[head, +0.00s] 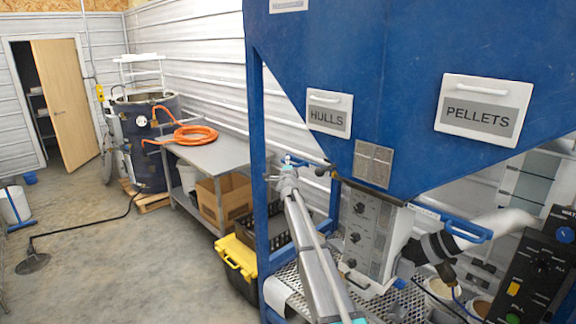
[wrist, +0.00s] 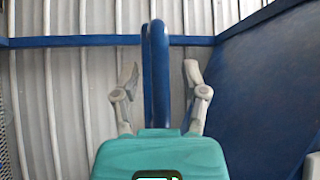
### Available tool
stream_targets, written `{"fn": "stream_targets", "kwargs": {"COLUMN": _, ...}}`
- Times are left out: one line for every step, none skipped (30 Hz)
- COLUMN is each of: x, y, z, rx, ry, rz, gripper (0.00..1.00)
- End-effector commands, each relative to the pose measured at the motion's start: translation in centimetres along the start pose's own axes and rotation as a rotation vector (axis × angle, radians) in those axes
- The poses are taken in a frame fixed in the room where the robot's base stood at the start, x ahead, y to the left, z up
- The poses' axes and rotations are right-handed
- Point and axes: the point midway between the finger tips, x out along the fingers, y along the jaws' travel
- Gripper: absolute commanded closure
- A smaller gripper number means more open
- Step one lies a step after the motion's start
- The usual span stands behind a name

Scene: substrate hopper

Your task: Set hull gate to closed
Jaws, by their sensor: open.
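The blue hopper (head: 400,60) carries a HULLS label plate (head: 329,113) on its left and a PELLETS label plate (head: 482,108) on its right. In the wrist view a dark blue loop handle (wrist: 157,80) stands upright between the two grey fingers of my gripper (wrist: 160,76). The fingers are spread, with a visible gap on each side of the handle. In the head view my arm reaches up to the hopper's lower left, below the HULLS plate. The gripper is small there, and the handle's exact position is hard to make out.
Another blue handle (head: 468,231) sticks out at the hopper's lower right, beside a white hose. A grey control box (head: 366,235) sits under the hopper. A blue frame post (head: 257,150) stands left of my arm. A grey bench (head: 215,152) with an orange hose is behind.

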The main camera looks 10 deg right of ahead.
Motion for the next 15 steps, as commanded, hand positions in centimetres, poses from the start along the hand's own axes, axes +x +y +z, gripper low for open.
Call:
{"fn": "stream_targets", "kwargs": {"x": -0.02, "y": 0.0, "z": 0.01, "rx": 0.0, "ry": 0.0, "rz": 0.0, "gripper": 0.43}}
{"fn": "stream_targets", "kwargs": {"x": -0.02, "y": 0.0, "z": 0.01, "rx": 0.0, "ry": 0.0, "rz": 0.0, "gripper": 0.43}}
{"fn": "stream_targets", "kwargs": {"x": -0.02, "y": 0.0, "z": 0.02, "rx": 0.0, "ry": 0.0, "rz": 0.0, "gripper": 0.43}}
{"fn": "stream_targets", "kwargs": {"x": -0.03, "y": 0.0, "z": 0.02, "rx": 0.0, "ry": 0.0, "rz": 0.0, "gripper": 0.43}}
{"fn": "stream_targets", "kwargs": {"x": -0.04, "y": 0.0, "z": 0.03, "rx": 0.0, "ry": 0.0, "rz": 0.0, "gripper": 0.47}}
{"fn": "stream_targets", "kwargs": {"x": -0.04, "y": -0.01, "z": 0.04, "rx": 0.0, "ry": 0.0, "rz": 0.0, "gripper": 0.54}}
{"fn": "stream_targets", "kwargs": {"x": -0.04, "y": -0.01, "z": 0.04, "rx": 0.0, "ry": 0.0, "rz": 0.0, "gripper": 0.6}}
{"fn": "stream_targets", "kwargs": {"x": -0.04, "y": -0.01, "z": 0.04, "rx": 0.0, "ry": 0.0, "rz": 0.0, "gripper": 0.66}}
{"fn": "stream_targets", "kwargs": {"x": -0.04, "y": -0.01, "z": 0.05, "rx": 0.0, "ry": 0.0, "rz": 0.0, "gripper": 0.73}}
{"fn": "stream_targets", "kwargs": {"x": -0.04, "y": -0.01, "z": 0.05, "rx": 0.0, "ry": 0.0, "rz": 0.0, "gripper": 0.79}}
{"fn": "stream_targets", "kwargs": {"x": -0.04, "y": -0.01, "z": 0.05, "rx": 0.0, "ry": 0.0, "rz": 0.0, "gripper": 0.84}}
{"fn": "stream_targets", "kwargs": {"x": -0.04, "y": -0.01, "z": 0.06, "rx": 0.0, "ry": 0.0, "rz": 0.0, "gripper": 0.92}}
{"fn": "stream_targets", "kwargs": {"x": -0.04, "y": -0.01, "z": 0.06, "rx": 0.0, "ry": 0.0, "rz": 0.0, "gripper": 0.97}}
{"fn": "stream_targets", "kwargs": {"x": -0.04, "y": -0.01, "z": 0.06, "rx": 0.0, "ry": 0.0, "rz": 0.0, "gripper": 1.0}}
{"fn": "stream_targets", "kwargs": {"x": -0.04, "y": -0.01, "z": 0.06, "rx": 0.0, "ry": 0.0, "rz": 0.0, "gripper": 1.0}}
